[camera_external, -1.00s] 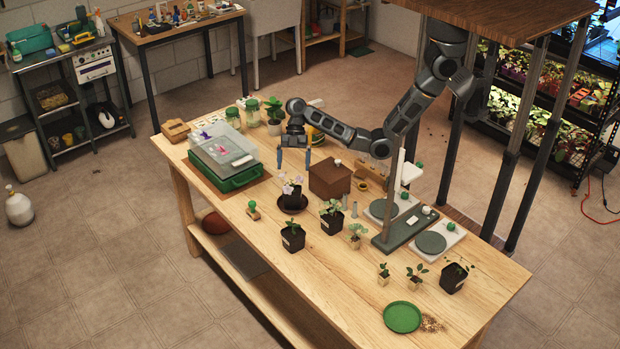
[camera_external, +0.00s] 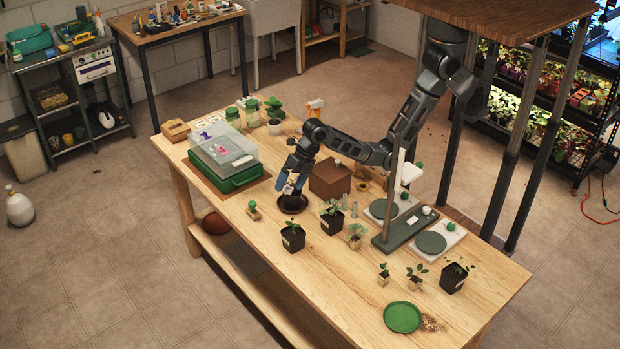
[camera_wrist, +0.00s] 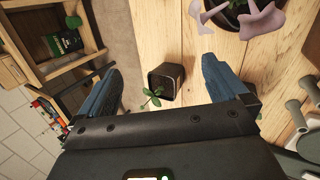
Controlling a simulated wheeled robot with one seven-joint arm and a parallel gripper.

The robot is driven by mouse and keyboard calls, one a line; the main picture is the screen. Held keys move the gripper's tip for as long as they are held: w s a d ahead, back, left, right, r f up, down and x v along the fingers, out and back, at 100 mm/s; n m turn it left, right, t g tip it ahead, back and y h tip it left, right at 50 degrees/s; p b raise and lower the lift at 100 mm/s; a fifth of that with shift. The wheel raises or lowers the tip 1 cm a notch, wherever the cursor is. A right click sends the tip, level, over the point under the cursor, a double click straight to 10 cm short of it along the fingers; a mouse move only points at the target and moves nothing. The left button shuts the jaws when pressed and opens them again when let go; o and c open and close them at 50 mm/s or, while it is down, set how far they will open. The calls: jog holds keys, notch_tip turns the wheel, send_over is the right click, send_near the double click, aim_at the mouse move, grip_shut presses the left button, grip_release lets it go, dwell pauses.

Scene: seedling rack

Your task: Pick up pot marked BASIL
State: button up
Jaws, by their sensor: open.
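Several black pots with green seedlings stand on the wooden bench: one at the front edge (camera_external: 293,239), one right of it (camera_external: 332,223) and one near the right end (camera_external: 453,280). Pale marks show on some, but I cannot read which says BASIL. In the wrist view, a black pot with a green seedling (camera_wrist: 168,78) appears between the spread blue fingers of my gripper (camera_wrist: 160,68), farther off and untouched. Pale flowers (camera_wrist: 250,18) show at upper right.
A green case with a clear lid (camera_external: 225,160) is at left. Small seedling blocks (camera_external: 383,277), a green dish (camera_external: 402,317) and scales (camera_external: 440,240) lie to the right. The bench's front left is mostly clear.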

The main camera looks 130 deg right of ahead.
aim_at(293, 237)
jog(key=w+a+f+n+t+h, duration=0.1)
jog(key=a+f+n+h, duration=0.1)
jog(key=a+f, duration=0.1)
jog(key=w+a+f+n+t+h+b, duration=0.1)
jog(key=w+a+f+n+h, duration=0.1)
jog(key=a, duration=0.3)
jog(key=w+a+f+n+h+b, duration=0.1)
jog(key=a+f+n+h, duration=0.2)
jog(key=a+f+h, duration=0.1)
jog(key=shift+w+a+f+t, duration=0.15)
jog(key=shift+a+f+t, duration=0.1)
jog(key=shift+t, duration=0.15)
jog(key=f, duration=0.3)
jog(key=shift+s+a+n+t+h, duration=0.2)
jog(key=shift+a+n+t+h, duration=0.1)
jog(key=shift+n+t+h, duration=0.1)
jog(key=shift+b+x, duration=0.3)
jog(key=shift+x, duration=2.2)
jog(key=shift+a+f, duration=0.1)
jog(key=shift+c, duration=0.3)
jog(key=c, duration=0.6)
jog(key=shift+c, duration=0.6)
